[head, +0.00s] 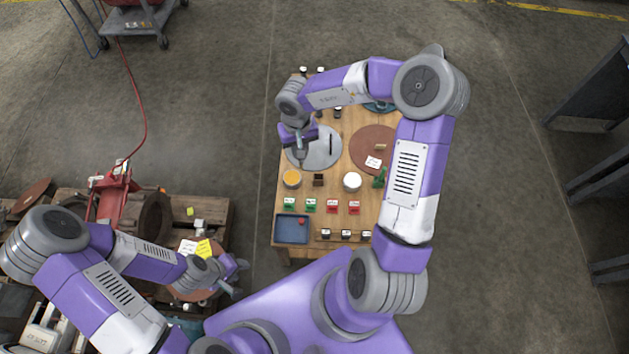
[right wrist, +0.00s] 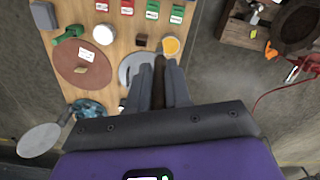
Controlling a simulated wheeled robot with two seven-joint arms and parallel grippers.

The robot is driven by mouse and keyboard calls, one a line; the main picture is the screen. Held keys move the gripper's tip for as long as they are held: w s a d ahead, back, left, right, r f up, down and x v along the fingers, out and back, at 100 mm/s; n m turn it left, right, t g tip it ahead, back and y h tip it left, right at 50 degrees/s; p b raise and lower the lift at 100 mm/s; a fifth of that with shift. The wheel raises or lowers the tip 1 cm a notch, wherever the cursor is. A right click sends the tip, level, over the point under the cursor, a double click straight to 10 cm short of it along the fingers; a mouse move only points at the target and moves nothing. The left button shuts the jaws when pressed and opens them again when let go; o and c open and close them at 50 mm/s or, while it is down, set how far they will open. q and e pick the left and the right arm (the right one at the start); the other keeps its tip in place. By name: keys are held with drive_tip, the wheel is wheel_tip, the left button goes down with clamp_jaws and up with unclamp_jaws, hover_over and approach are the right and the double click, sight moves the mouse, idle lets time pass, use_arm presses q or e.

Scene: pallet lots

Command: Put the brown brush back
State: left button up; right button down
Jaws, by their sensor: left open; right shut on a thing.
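My right gripper (head: 301,148) is over the left part of the grey disc (head: 321,157) on the wooden table. In the right wrist view the gripper (right wrist: 157,92) is shut on a narrow brown thing, which looks like the brown brush (right wrist: 159,70). Its lower part is hidden between the fingers. I cannot tell whether it touches the disc (right wrist: 127,70). A thin dark stick (head: 331,144) lies on the disc, right of the gripper. My left gripper (head: 238,278) is open and empty, low at the left near the pallet.
A brown disc (head: 366,142) with a white card lies right of the grey one. An orange-topped pot (head: 292,178), brown block (head: 319,180) and white pot (head: 352,181) stand nearer. Green and red boxes and a blue tray (head: 290,237) follow. A cluttered pallet (head: 215,215) is left.

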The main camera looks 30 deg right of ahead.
drive_tip(key=w+d+f+m+b, duration=0.2)
drive_tip(key=d+f, duration=0.2)
drive_tip(key=f, duration=0.7)
drive_tip(key=w+d+f+m+b, duration=0.2)
drive_tip(key=d+f, duration=0.3)
drive_tip(key=f, duration=0.6)
drive_tip(key=shift+w+b, duration=0.35)
drive_tip(key=shift+b, duration=0.35)
drive_tip(key=shift+f, duration=0.1)
drive_tip(key=shift+f, duration=0.6)
drive_tip(key=c, duration=1.1)
unclamp_jaws()
